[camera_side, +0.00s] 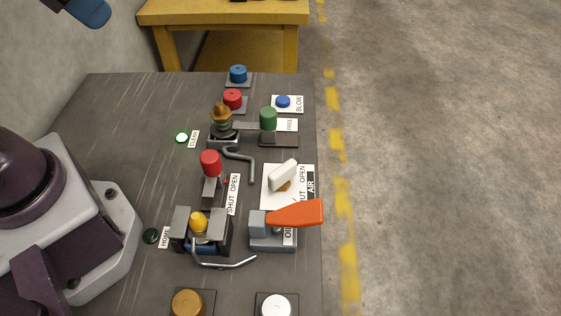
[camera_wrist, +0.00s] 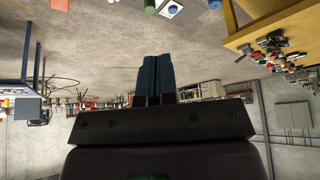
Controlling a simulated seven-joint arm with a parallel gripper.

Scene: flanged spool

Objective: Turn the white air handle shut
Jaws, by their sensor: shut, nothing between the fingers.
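The white air handle (camera_side: 283,175) sits on a white plate marked AIR at the right side of the grey table. It lies slanted across the plate, its upper end toward the right. OPEN can be read on the plate; other lettering is partly hidden. My gripper shows at the top left of the side view as blue fingers (camera_side: 92,13), high up and far from the handle. In the wrist view its two dark blue fingers (camera_wrist: 153,80) are together with nothing between them. The air handle cannot be made out in the wrist view.
An orange lever (camera_side: 295,213) stands close in front of the air handle. A bent grey rod (camera_side: 243,158), a red knob (camera_side: 210,162) and a green cylinder (camera_side: 268,118) are nearby. A yellow table (camera_side: 225,15) is behind. The table's left part is fairly clear.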

